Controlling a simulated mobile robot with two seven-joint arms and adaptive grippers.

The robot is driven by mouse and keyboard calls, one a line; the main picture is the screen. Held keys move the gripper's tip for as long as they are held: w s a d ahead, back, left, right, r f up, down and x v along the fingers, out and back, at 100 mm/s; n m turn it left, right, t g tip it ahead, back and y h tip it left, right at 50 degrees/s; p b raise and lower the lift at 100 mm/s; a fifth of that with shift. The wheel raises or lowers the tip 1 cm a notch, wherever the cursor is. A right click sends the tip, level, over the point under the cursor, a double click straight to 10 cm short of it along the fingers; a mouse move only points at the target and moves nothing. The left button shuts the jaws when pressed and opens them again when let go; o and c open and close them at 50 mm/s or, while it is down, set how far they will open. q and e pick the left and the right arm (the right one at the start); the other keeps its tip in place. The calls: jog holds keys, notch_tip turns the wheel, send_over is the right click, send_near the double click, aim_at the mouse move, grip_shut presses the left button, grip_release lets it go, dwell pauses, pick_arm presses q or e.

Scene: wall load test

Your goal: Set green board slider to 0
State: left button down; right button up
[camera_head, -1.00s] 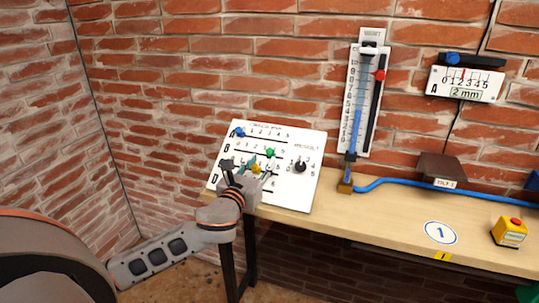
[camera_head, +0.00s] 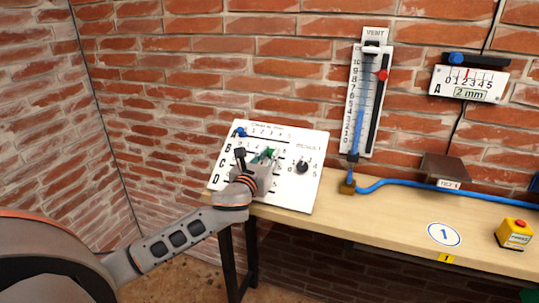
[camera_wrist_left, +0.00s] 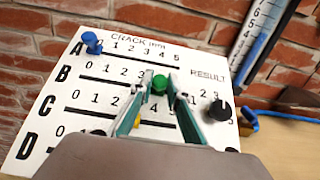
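The green slider knob (camera_wrist_left: 159,84) sits on row B of the white slanted board (camera_wrist_left: 48,112), right of the printed 3. In the head view, the board (camera_head: 306,196) stands at the left end of the bench. My left gripper (camera_wrist_left: 160,78) reaches over the board from the front. Its two teal fingers stand close on both sides of the green knob. Whether they press on it I cannot tell. In the head view, the gripper (camera_head: 263,157) partly covers rows B, C and D. My right gripper is not in view.
A blue knob (camera_wrist_left: 91,42) sits at 0 on row A. A black result dial (camera_wrist_left: 219,112) is to the right. The bench (camera_head: 385,212) also holds a yellow box with a red button (camera_head: 514,234). A vent gauge (camera_head: 365,95) is on the wall behind.

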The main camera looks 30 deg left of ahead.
aim_at(231, 161)
pick_arm(q)
jog(key=a, duration=0.2)
jog(key=s+a+p, duration=0.1)
jog(key=a, duration=0.2)
jog(key=s+a+p, duration=0.1)
jog(key=a, duration=0.1)
jog(key=shift+a, duration=0.3)
jog(key=a, duration=0.2)
jog(key=s+a, duration=0.1)
jog(key=a, duration=0.1)
jog(key=shift+a, duration=0.6)
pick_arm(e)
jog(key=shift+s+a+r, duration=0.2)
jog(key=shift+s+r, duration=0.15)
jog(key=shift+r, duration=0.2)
pick_arm(q)
jog(key=c, duration=2.2)
grip_release()
jog(key=shift+o, duration=1.2)
jog(key=shift+s+a, duration=0.1)
jog(key=shift+a, duration=0.05)
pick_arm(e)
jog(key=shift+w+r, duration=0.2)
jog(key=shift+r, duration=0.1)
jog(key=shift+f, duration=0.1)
pick_arm(q)
jog(key=v, duration=1.2)
